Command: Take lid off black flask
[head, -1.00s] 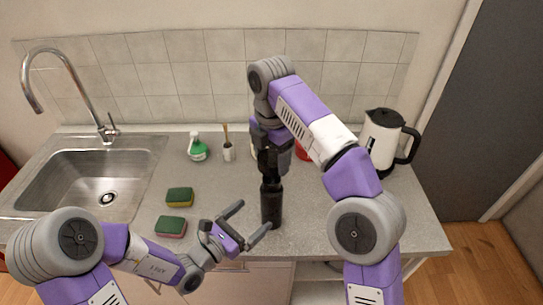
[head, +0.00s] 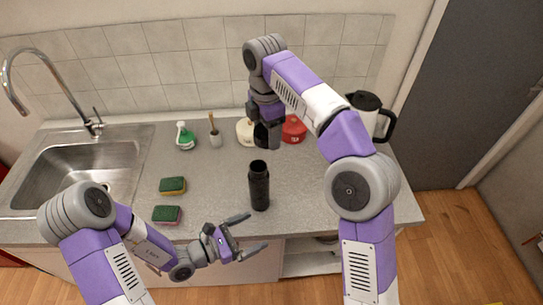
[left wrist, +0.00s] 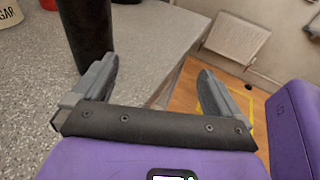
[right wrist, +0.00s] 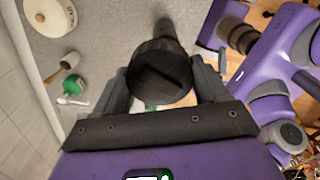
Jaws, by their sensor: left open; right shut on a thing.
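The black flask (head: 259,187) stands upright near the counter's front edge, its top uncovered. Its dark body also shows in the left wrist view (left wrist: 86,32). My right gripper (head: 267,135) is above and behind it in the head view, clear of the flask. It is shut on the round black lid (right wrist: 160,75), which sits between its fingers in the right wrist view. My left gripper (head: 245,236) is open and empty, low at the counter's front edge, just in front of the flask and apart from it.
Two sponges (head: 172,185) lie left of the flask, with the sink (head: 95,165) beyond. A green bottle (head: 185,138), a brush cup (head: 215,139), a cream pot (head: 244,131), a red pot (head: 294,129) and a kettle (head: 365,112) stand behind. The counter right of the flask is clear.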

